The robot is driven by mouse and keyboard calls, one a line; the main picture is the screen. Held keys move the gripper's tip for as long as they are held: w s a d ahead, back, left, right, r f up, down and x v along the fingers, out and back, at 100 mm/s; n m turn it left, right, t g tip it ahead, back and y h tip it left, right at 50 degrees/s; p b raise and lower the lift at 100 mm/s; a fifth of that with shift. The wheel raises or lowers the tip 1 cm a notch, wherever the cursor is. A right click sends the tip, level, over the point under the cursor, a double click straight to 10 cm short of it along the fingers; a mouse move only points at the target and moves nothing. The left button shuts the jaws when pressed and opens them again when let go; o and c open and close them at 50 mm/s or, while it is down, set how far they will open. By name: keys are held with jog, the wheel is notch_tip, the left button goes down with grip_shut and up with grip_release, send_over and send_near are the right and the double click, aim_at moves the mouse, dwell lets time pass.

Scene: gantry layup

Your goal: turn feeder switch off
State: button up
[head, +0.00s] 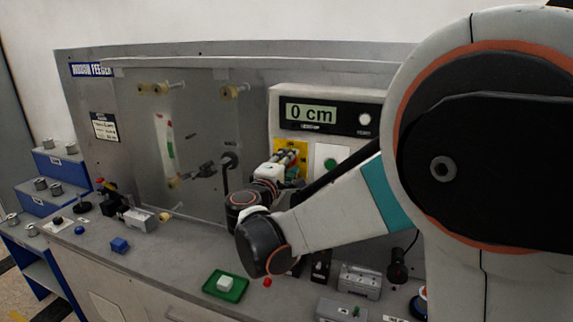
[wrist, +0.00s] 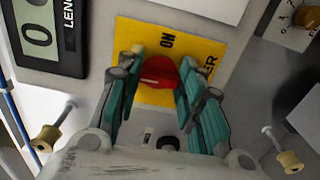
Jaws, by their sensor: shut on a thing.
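The feeder switch is a red rotary knob (wrist: 158,70) on a yellow plate (wrist: 186,32) marked ON; a second word on the plate is partly hidden and ends in "ER". In the wrist view my gripper (wrist: 161,78) has its teal-padded fingers on both sides of the knob, shut on it. In the head view my gripper (head: 283,168) reaches the yellow plate (head: 291,146) on the machine's front panel and hides the knob there. The knob's exact pointing direction is hard to read.
A length display (head: 311,113) reading 0 cm sits above the switch, and a white-framed green button (head: 330,158) is to its right.

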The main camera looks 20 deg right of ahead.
dwell(0.3)
jog(key=o, duration=1.1)
jog(key=shift+a, duration=0.1)
jog(key=shift+c, duration=0.2)
